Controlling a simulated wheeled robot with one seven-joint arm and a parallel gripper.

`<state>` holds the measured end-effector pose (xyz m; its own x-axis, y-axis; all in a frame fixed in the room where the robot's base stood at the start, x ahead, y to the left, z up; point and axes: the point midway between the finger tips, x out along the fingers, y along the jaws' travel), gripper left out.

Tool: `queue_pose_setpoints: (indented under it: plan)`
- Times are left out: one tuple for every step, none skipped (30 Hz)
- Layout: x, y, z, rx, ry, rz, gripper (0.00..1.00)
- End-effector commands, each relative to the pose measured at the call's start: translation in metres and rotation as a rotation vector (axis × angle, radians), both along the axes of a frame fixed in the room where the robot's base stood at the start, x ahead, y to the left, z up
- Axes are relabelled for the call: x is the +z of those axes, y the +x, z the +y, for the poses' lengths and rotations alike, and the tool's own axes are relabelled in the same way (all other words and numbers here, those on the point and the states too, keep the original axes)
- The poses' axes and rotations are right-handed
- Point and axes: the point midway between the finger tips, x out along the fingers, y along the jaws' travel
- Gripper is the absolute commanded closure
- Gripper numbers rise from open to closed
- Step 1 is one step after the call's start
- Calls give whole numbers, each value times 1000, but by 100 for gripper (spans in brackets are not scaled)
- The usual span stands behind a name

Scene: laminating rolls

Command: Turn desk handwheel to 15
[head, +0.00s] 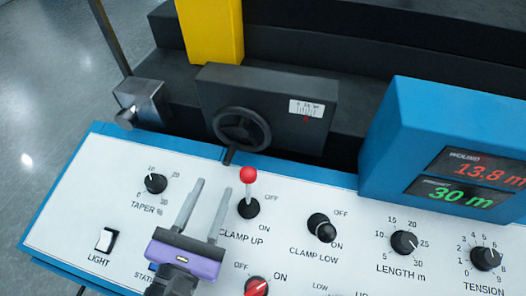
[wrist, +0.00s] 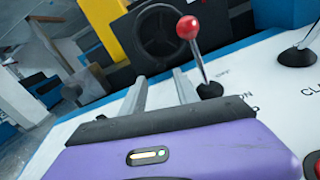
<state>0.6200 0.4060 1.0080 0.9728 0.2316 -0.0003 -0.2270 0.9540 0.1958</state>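The black handwheel (head: 241,129) sits on the front of a dark box (head: 285,85) behind the control panel, with its handle pointing down toward the panel edge. A small white scale window (head: 306,108) with a red pointer is on the box to its right; its numbers are too small to read. In the wrist view the handwheel (wrist: 160,30) is ahead, partly behind the red-knobbed lever. My purple gripper (head: 207,213) is over the panel, in front of and below the handwheel and apart from it. Its two grey fingers are spread with nothing between them. They also show in the wrist view (wrist: 162,88).
The red-knobbed clamp-up lever (head: 248,180) stands close to my right finger, between gripper and handwheel. A black clamp-low lever (head: 323,228), the taper knob (head: 155,184) and a blue display box (head: 425,130) reading 13.8 m and 30 m are nearby. A yellow post (head: 211,30) rises behind.

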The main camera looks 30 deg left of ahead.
Motion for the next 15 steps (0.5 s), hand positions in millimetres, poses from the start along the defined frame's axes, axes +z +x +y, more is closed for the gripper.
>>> queue_pose_setpoints:
  plan:
    - [0, -1, 2, 3, 9, 2, 63]
    - [1, 1, 3, 3, 12, 2, 63]
    - [1, 4, 3, 2, 14, 3, 63]
    - [1, 7, 4, 1, 13, 3, 63]
    - [2, 11, 4, 1, 12, 2, 63]
    - [2, 16, 5, 0, 12, 2, 63]
    - [2, 21, 6, 0, 12, 2, 63]
    - [2, 26, 7, 0, 11, 3, 63]
    - [2, 32, 9, 0, 12, 3, 63]
    - [2, 36, 11, 1, 12, 3, 63]
    - [2, 41, 12, 0, 11, 3, 63]
    - [2, 47, 13, 0, 10, 2, 63]
    - [2, 51, 14, 1, 11, 2, 63]
    - [2, 55, 15, 0, 10, 2, 63]
    - [2, 60, 16, 0, 10, 2, 63]
